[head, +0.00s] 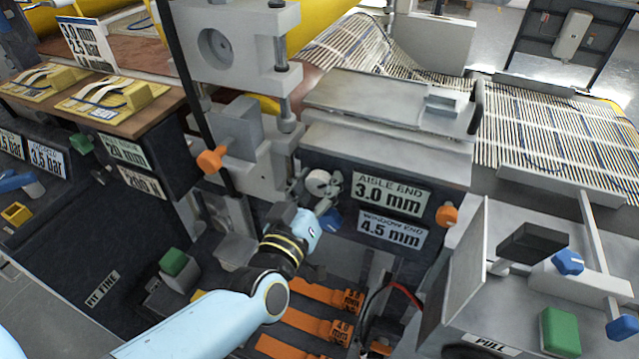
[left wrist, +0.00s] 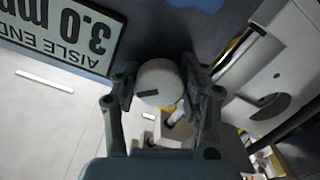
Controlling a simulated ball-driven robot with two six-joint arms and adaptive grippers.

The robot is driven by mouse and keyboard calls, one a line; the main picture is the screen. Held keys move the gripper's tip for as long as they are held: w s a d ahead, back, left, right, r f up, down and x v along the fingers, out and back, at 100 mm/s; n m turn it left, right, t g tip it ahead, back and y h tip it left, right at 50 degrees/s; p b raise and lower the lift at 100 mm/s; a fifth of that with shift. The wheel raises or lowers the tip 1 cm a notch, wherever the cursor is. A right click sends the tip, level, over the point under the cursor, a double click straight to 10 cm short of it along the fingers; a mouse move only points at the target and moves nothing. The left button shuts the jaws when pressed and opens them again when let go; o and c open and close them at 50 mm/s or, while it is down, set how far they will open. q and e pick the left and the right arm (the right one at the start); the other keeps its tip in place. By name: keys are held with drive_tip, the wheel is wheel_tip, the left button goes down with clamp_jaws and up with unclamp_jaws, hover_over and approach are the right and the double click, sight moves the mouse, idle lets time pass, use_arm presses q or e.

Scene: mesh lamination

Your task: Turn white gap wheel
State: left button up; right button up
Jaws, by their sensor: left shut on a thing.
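The white gap wheel (head: 318,182) is a small white round knob on the dark front panel, just left of the "AISLE END 3.0 mm" sign (head: 389,195). In the left wrist view the wheel (left wrist: 158,82) shows a dark mark on its face. My left gripper (head: 322,200) has its fingers on either side of the wheel, and in the left wrist view the gripper (left wrist: 162,90) is closed on it. Part of the wheel is hidden by the fingers in the head view. My right gripper is not in view.
A blue knob (head: 331,219) sits just below the wheel, near the "WINDOW END 4.5 mm" sign (head: 391,232). An orange knob (head: 447,215) is at the panel's right. Orange gauge strips (head: 322,293) lie below. A grey column with an orange knob (head: 211,159) stands left.

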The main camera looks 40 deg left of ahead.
use_arm(q)
drive_tip(key=o, duration=0.9)
drive_tip(key=v, duration=0.7)
drive_tip(key=shift+s, duration=0.25)
